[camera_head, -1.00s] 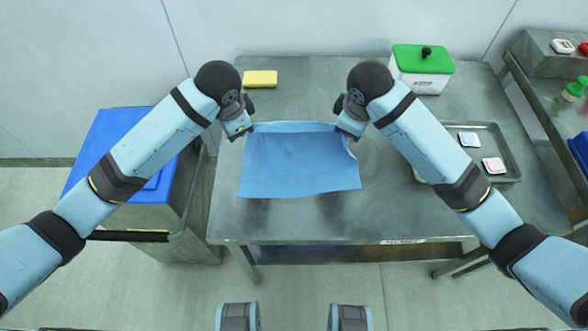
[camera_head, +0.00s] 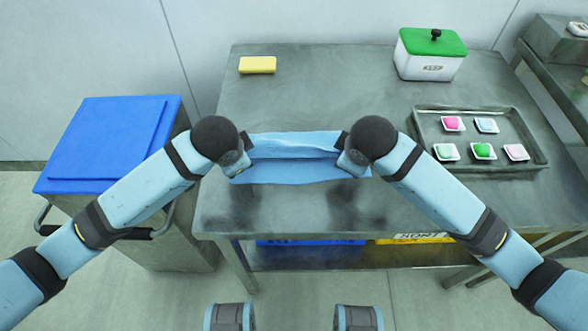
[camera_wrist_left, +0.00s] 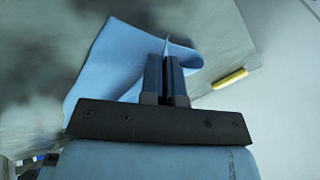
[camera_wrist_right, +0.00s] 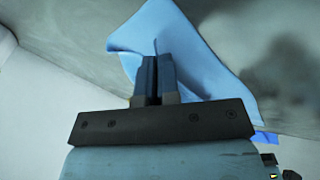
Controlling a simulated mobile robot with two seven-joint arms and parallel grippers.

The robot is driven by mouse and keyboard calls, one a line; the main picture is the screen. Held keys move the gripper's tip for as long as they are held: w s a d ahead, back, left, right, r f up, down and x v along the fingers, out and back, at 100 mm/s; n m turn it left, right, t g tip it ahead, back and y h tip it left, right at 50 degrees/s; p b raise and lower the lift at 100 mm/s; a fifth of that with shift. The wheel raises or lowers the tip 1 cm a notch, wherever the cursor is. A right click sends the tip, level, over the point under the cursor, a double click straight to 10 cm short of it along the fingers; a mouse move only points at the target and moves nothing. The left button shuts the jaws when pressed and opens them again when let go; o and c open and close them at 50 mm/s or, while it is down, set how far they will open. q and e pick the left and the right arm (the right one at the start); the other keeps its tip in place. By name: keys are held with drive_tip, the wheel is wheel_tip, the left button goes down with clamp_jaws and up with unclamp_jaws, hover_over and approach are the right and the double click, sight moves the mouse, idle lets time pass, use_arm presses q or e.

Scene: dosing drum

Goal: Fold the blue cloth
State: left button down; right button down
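The blue cloth (camera_head: 292,153) lies on the steel table in the head view, its far part lifted and drawn toward the near part, so it looks like a short, wide band with a crease across it. My left gripper (camera_head: 243,166) is at the cloth's left end; in the left wrist view its fingers (camera_wrist_left: 167,75) are shut with a pinched cloth tip (camera_wrist_left: 168,45) rising between them. My right gripper (camera_head: 346,164) is at the right end; in the right wrist view its fingers (camera_wrist_right: 154,75) are shut on a cloth edge (camera_wrist_right: 155,45). Exact layering is unclear.
A yellow sponge (camera_head: 257,65) and a white box with green lid (camera_head: 432,42) stand at the back. A tray (camera_head: 535,158) with several small coloured items is at right. A blue-lidded bin (camera_head: 75,187) stands left. The table's front middle is clear.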

use_arm(q)
drive_tip(key=shift+s+a+f, duration=0.1)
drive_tip(key=shift+a+f, duration=0.05)
drive_tip(key=shift+f, duration=0.1)
use_arm(e)
drive_tip(key=shift+s+d+f, duration=0.1)
drive_tip(key=shift+d+f, duration=0.05)
drive_tip(key=shift+f, duration=0.15)
use_arm(q)
drive_tip(key=shift+f, duration=0.1)
drive_tip(key=c, duration=1)
unclamp_jaws()
use_arm(e)
drive_tip(key=c, duration=1)
unclamp_jaws()
use_arm(q)
drive_tip(key=shift+s, duration=0.1)
use_arm(e)
drive_tip(key=shift+s, duration=0.1)
